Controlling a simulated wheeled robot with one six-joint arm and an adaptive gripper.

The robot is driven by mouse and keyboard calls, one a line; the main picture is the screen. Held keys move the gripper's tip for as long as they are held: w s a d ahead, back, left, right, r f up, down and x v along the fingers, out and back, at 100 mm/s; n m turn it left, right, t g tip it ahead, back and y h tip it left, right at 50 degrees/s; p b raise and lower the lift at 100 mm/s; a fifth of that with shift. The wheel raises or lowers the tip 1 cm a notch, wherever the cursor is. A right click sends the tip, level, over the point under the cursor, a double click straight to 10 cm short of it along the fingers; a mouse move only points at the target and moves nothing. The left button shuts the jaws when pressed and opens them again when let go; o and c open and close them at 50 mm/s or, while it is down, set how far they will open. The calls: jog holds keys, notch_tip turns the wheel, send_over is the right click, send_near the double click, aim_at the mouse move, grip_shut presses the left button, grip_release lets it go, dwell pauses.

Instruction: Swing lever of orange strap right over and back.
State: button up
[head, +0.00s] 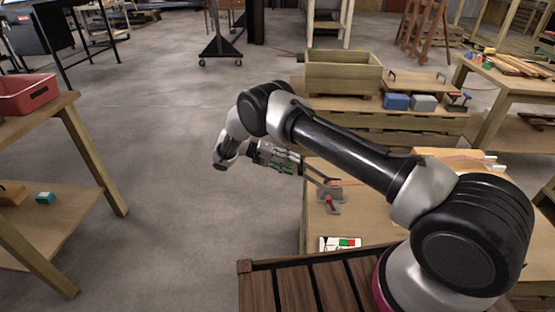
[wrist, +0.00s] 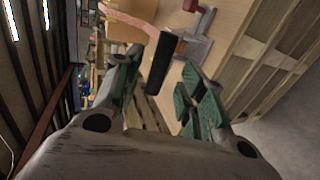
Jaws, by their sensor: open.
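The wrist view shows a black bar-shaped grip (wrist: 165,62), which looks like the lever's handle, standing between the fingers of my gripper (wrist: 162,66). The fingers have green pads and are apart; I cannot tell whether either touches the bar. A pale orange-pink strap (wrist: 128,17) runs to the upper left behind the bar. A grey metal bracket with a red part (wrist: 195,42) sits on the wooden surface just beyond. In the head view my gripper (head: 296,164) is left of the bracket (head: 334,208). The strap shows there as a thin line (head: 347,183); my arm hides part of the table.
The bracket is on a wooden table (head: 313,228), with a card showing green and red (head: 341,243) near its front. A crate (head: 343,73) and blue box (head: 396,102) are behind. A left table holds a red bin (head: 28,95). Floor between is clear.

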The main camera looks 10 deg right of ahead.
jog(key=v, duration=0.9)
